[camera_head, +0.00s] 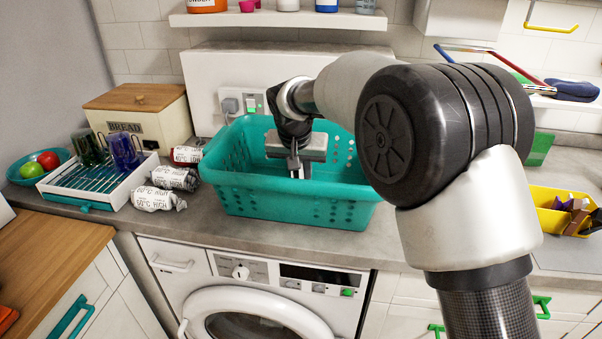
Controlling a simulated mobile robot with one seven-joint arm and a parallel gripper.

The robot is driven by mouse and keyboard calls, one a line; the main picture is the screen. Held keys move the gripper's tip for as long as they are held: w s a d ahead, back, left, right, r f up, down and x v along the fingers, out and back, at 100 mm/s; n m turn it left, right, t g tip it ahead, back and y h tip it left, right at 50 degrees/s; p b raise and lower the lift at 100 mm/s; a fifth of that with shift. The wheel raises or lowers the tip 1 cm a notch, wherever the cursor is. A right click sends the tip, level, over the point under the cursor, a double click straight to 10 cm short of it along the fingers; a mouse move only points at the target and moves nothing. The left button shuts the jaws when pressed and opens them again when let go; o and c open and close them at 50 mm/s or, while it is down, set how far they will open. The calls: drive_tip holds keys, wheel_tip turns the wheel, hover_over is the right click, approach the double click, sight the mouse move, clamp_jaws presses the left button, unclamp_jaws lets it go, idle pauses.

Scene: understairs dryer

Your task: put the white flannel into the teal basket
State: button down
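The teal basket (290,205) stands on the grey worktop above the washing machine, with holes in its walls. My gripper (296,172) points down over the basket's opening, and its fingertips are small and partly lost against the teal wall. I cannot tell whether it is open or shut, and I see no cloth in it. Several rolled, printed bundles lie left of the basket: a white one (158,198) in front, a greyish-white one (176,178) behind it, and a partly red one (187,154) at the back. I cannot tell which is the white flannel. The basket's floor is hidden.
Left on the worktop are a dish rack (98,182) with glasses, a fruit bowl (39,165) and a bread box (140,110). A yellow tray (548,222) stands at the right. A shelf (280,19) runs above. My arm hides the worktop right of the basket.

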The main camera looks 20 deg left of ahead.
drive_tip(key=c, duration=1.6)
unclamp_jaws()
drive_tip(key=shift+r, duration=0.2)
drive_tip(key=p+v, duration=0.2)
drive_tip(key=v, duration=1.5)
drive_tip(key=shift+s+d+p, duration=0.1)
drive_tip(key=shift+s+p, duration=0.1)
drive_tip(key=shift+p, duration=0.2)
drive_tip(key=s+d+r+m, duration=0.1)
drive_tip(key=s+d+r, duration=0.1)
drive_tip(key=d, duration=1)
drive_tip(key=s+d+r, duration=0.2)
drive_tip(key=d+r, duration=0.1)
drive_tip(key=d, duration=0.9)
drive_tip(key=s+d+f+m+t+h, duration=0.1)
drive_tip(key=s+d+f, duration=0.3)
drive_tip(key=s+d, duration=0.45)
drive_tip(key=s+d+f+m, duration=0.1)
drive_tip(key=s+d+f, duration=0.2)
drive_tip(key=s+d, duration=0.5)
drive_tip(key=r+p, duration=1)
drive_tip(key=d+r+p, duration=0.1)
drive_tip(key=r+p, duration=0.4)
drive_tip(key=p, duration=0.1)
drive_tip(key=shift+w+r, duration=0.25)
drive_tip(key=shift+w, duration=0.1)
